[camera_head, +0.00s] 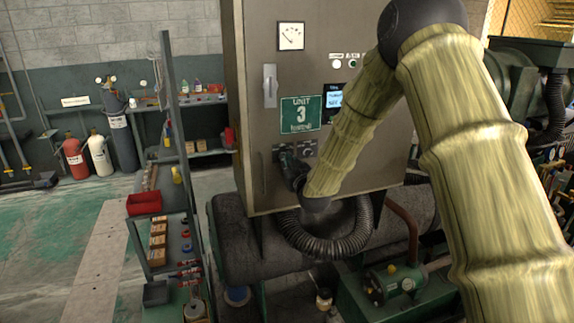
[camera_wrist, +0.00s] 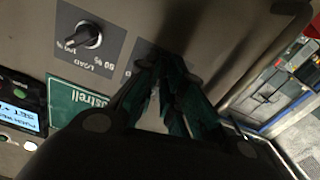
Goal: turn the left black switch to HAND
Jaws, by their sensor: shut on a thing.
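The grey control cabinet (camera_head: 253,130) fills the middle of the head view, with a small row of labelled plates below the green UNIT 3 sign (camera_head: 301,114). My gripper (camera_head: 287,156) is at the left one of these plates. In the wrist view my gripper's dark green fingers (camera_wrist: 168,66) converge against the panel and are shut on the left black switch. The switch itself and most of its plate are hidden by the fingers, so its position cannot be read.
A black LOAD dial (camera_wrist: 88,35) sits on the neighbouring plate, close to the fingers. A lit display (camera_head: 334,97) and a metal handle (camera_head: 270,86) are higher on the cabinet. A corrugated hose (camera_head: 330,245) hangs below. A shelf rack (camera_head: 165,225) stands at the left.

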